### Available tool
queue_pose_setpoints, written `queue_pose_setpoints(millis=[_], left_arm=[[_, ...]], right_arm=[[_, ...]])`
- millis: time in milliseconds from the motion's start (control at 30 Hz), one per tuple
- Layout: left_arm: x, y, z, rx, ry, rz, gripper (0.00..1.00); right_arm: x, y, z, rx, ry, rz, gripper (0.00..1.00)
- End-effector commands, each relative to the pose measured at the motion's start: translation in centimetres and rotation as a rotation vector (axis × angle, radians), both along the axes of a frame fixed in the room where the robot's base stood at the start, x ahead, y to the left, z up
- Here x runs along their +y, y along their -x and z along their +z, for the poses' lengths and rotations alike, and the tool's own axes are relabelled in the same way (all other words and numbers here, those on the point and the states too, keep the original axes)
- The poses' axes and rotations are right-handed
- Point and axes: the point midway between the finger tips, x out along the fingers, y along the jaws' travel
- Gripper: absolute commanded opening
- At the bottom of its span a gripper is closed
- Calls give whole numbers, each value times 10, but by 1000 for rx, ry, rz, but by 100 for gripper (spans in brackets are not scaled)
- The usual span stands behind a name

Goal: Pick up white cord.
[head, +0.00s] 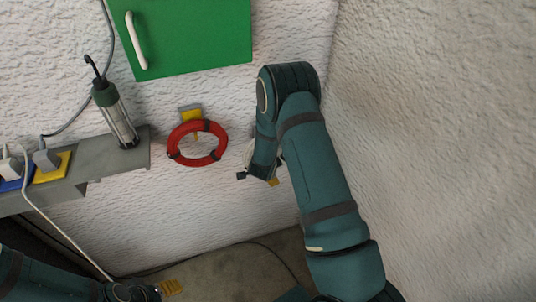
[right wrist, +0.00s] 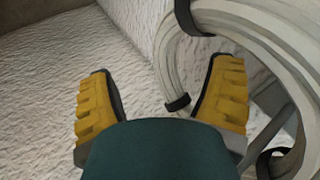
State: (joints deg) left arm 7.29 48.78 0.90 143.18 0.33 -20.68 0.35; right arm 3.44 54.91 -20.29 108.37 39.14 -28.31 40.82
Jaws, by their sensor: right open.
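A white cord (right wrist: 146,47), coiled in a loop with black ties, shows large at the right of the right wrist view. My right gripper (right wrist: 162,70) is open, with yellow pads. The near side of the coil passes between its fingers, closer to the right finger, which overlaps the loop's opening. I cannot tell whether either finger touches it. In the head view my right gripper (head: 257,178) is near the back wall and the coil is mostly hidden behind my wrist. My left gripper (head: 150,291) is at the bottom edge, partly cut off; its jaws are unclear.
A red coil (head: 222,142) hangs on a yellow hook left of my right gripper. A grey shelf (head: 133,160) holds a lamp (head: 116,112) and plugs (head: 45,158); a thin white cable (head: 62,230) runs down from there. A green cabinet (head: 200,40) is above. The right wall is close.

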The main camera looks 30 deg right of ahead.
Motion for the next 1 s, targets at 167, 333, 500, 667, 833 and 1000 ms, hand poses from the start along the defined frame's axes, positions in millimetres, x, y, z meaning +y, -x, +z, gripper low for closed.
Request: queue_pose_setpoints(millis=[167,333,500,667,833,1000], left_arm=[[0,0,0,0,0,0,62],[0,1,-4,2,0,-1,62],[0,2,-7,4,0,-3,62],[0,2,-7,6,2,-4,62],[0,2,-7,5,1,-4,62],[0,2,-7,5,1,-4,62]], right_arm=[[-7,-8,0,-1,1,0,81],[-18,-21,-19,2,1,1,81],[-26,-31,-36,0,0,1,81],[-28,-34,-40,1,0,2,81],[-28,-34,-39,1,0,2,81],[-28,-34,-39,1,1,2,25]])
